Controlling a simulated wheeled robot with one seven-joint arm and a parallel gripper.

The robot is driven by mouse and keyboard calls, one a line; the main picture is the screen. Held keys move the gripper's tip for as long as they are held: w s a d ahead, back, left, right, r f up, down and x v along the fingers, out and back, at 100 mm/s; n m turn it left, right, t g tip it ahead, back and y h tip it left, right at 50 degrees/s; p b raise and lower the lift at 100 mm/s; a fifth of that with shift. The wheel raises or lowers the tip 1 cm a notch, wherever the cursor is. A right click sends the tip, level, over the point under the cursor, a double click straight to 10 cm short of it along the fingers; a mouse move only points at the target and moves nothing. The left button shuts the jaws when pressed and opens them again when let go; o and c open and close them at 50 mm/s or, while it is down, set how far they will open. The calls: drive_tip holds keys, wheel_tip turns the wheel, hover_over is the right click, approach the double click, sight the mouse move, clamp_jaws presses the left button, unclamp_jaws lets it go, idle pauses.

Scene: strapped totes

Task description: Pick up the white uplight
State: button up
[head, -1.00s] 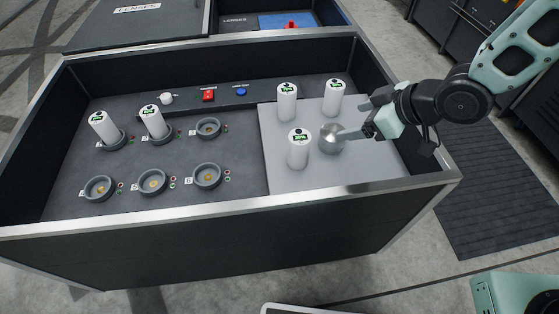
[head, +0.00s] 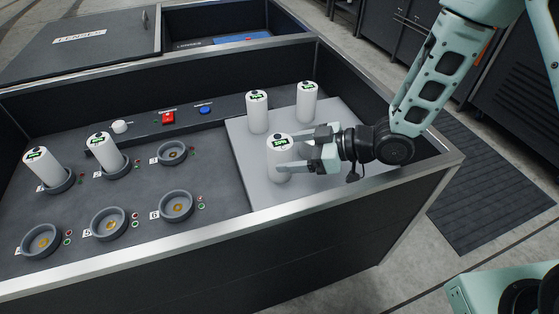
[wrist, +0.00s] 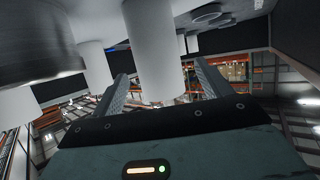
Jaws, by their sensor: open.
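White cylindrical uplights with green displays on top stand in an open black case. The front uplight (head: 279,158) stands upright on a light grey pad. My gripper (head: 300,150) is open beside it, with its fingers reaching toward it from the right. In the wrist view, a white uplight (wrist: 153,50) shows between the open fingers (wrist: 160,75). I cannot tell whether either finger touches it. Two more uplights stand behind on the pad, one at left (head: 257,112) and one at right (head: 307,102).
Two uplights, one at far left (head: 45,168) and one beside it (head: 106,153), lean in round sockets; several sockets are empty. A shiny metal object (wrist: 35,45) is close in the wrist view. The case's front wall (head: 230,225) rises before the pad.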

drive_tip(key=x, duration=0.3)
drive_tip(key=shift+w+a+f+b, duration=0.1)
drive_tip(key=shift+a+f+b, duration=0.05)
drive_tip(key=shift+f+b, duration=0.15)
drive_tip(key=shift+r, duration=0.2)
drive_tip(key=c, duration=1.5)
